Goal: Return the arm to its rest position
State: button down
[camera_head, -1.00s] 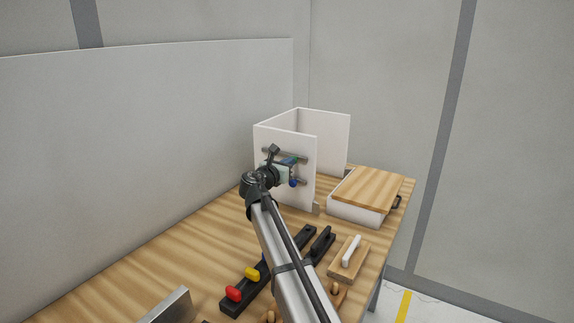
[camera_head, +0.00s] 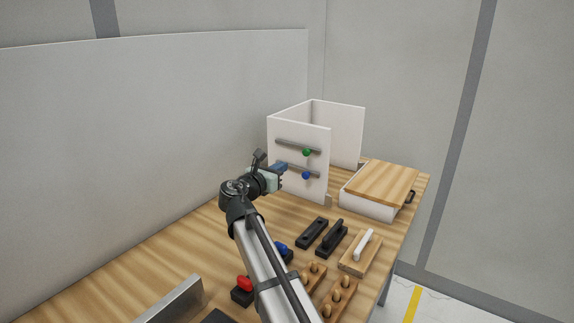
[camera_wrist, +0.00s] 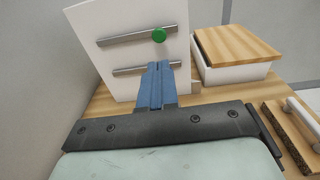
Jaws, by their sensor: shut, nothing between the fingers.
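My gripper (camera_head: 281,167) is in front of the white panel (camera_head: 285,136), at about the height of its lower rail. In the wrist view its blue fingers (camera_wrist: 155,85) are together with nothing between them. They overlap the lower rail (camera_wrist: 140,70) in that view; I cannot tell whether they touch it. The panel bears two grey rails. A green knob (camera_head: 307,152) is on the upper rail and a blue knob (camera_head: 306,176) on the lower one. The wrist view shows the green knob (camera_wrist: 159,35); the blue knob is hidden there.
A white box with a wooden lid (camera_head: 383,184) stands right of the panel. Black blocks (camera_head: 312,232), a white-handled wooden board (camera_head: 361,251) and wooden peg blocks (camera_head: 338,297) lie nearer on the table. A large white wall (camera_head: 150,130) borders the left. The table's left-middle is clear.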

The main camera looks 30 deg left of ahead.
jog(key=shift+s, duration=0.55)
